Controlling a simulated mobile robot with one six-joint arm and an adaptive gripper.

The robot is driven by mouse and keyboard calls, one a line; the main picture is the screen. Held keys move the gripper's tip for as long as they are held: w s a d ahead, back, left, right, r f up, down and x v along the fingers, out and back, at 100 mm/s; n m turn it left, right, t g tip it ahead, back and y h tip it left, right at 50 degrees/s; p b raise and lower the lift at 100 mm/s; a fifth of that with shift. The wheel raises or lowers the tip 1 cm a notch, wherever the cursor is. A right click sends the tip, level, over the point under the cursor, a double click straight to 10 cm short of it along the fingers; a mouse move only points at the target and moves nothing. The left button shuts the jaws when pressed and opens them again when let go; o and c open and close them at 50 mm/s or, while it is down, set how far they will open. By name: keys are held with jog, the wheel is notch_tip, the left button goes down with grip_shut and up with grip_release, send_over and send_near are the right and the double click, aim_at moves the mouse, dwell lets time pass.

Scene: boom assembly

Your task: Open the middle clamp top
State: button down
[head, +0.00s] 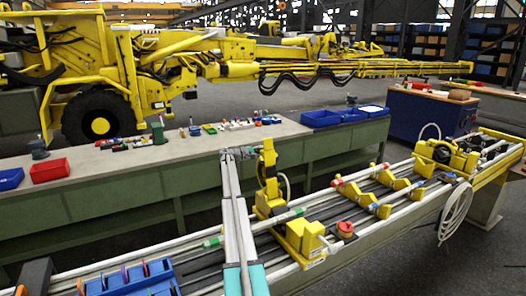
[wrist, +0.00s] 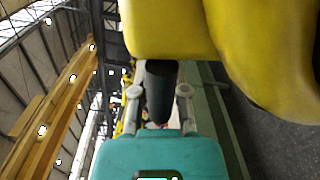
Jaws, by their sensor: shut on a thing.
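The yellow clamp top (head: 267,159) stands upright above the rail bench, over the lower yellow clamp part (head: 268,201). My gripper (head: 240,153) is at the upper left side of this clamp top. In the wrist view, my gripper (wrist: 158,95) is shut on a dark cylindrical handle (wrist: 160,80) that meets the large yellow body of the clamp top (wrist: 170,30). The handle's far end and the clamp's hinge are hidden in the wrist view.
A yellow block (head: 304,238) and a red knob (head: 345,228) sit on the rails nearby. Yellow brackets (head: 352,194) lie further right. A long green workbench (head: 130,190) with blue bins (head: 321,118) and a red bin (head: 49,170) runs behind.

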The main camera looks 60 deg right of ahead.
jog(key=shift+s+d+f, duration=0.1)
jog(key=shift+s, duration=0.15)
jog(key=c, duration=0.7)
grip_release()
jog(key=shift+d, duration=0.1)
jog(key=shift+o, duration=0.3)
jog(key=shift+w, duration=0.1)
jog(key=v, duration=1.2)
